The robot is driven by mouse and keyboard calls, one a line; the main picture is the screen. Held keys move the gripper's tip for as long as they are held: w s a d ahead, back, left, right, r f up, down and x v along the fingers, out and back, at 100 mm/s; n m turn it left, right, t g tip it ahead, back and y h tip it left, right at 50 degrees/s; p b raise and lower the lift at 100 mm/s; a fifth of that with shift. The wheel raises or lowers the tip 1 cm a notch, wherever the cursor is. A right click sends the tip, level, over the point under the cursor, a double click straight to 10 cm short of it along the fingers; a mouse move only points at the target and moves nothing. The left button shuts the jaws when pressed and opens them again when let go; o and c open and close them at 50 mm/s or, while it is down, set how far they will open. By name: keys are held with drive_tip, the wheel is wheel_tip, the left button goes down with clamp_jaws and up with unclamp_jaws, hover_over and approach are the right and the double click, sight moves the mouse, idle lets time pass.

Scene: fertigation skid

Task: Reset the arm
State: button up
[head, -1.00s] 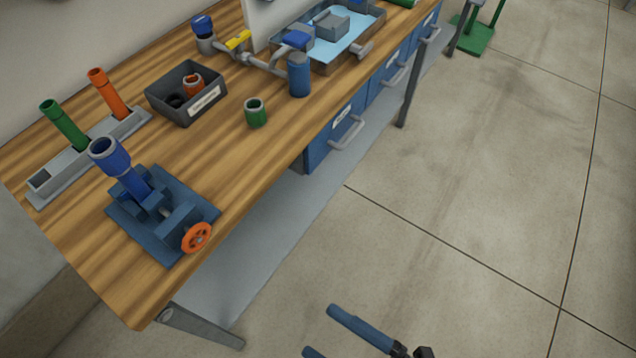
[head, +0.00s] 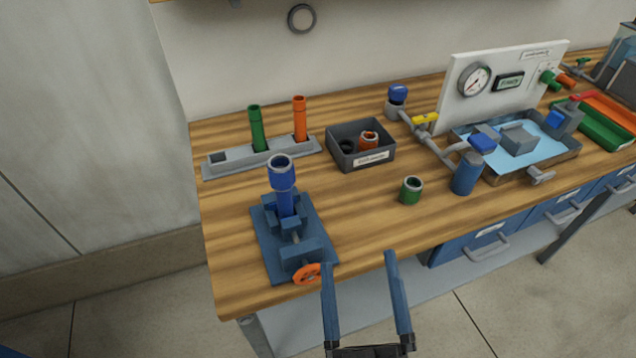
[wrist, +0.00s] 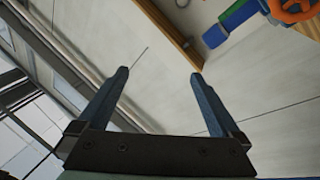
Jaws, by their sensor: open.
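My gripper (head: 359,258) is open and empty, its two blue fingers spread apart in front of the bench's front edge in the head view. It also shows in the wrist view (wrist: 160,72), with nothing between the fingers. A blue vise (head: 290,240) with an orange handwheel (head: 307,274) stands on the wooden bench (head: 240,290), just left of the fingers. An upright blue tube with a wider blue collar (head: 282,175) stands in the vise. Part of the vise and its orange wheel show at the wrist view's upper right.
A grey rack (head: 225,167) holds a green tube (head: 257,130) and an orange tube (head: 300,120). A dark bin (head: 345,160) holds an orange fitting and dark rings. A green fitting (head: 411,190) stands alone. A water tray (head: 560,158) with pipework lies right. Floor in front is clear.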

drive_tip(key=w+a+r+m+t+h+p, duration=0.15)
drive_tip(key=w+r+m, duration=0.25)
drive_tip(key=r, duration=1)
drive_tip(key=w+a+r+m+t+h, duration=0.1)
drive_tip(key=w+r+m+t+h, duration=0.2)
drive_tip(key=r, duration=1.1)
drive_tip(key=s+a+r+y+p, duration=0.1)
drive_tip(key=s+a+r, duration=0.1)
drive_tip(key=r, duration=0.8)
drive_tip(key=s+a+r+t+y, duration=0.1)
drive_tip(key=s+a+r+y, duration=0.1)
drive_tip(key=r, duration=0.8)
drive_tip(key=shift+s+m+p, duration=0.3)
drive_tip(key=shift+s+p, duration=0.1)
drive_tip(key=shift+s, duration=0.5)
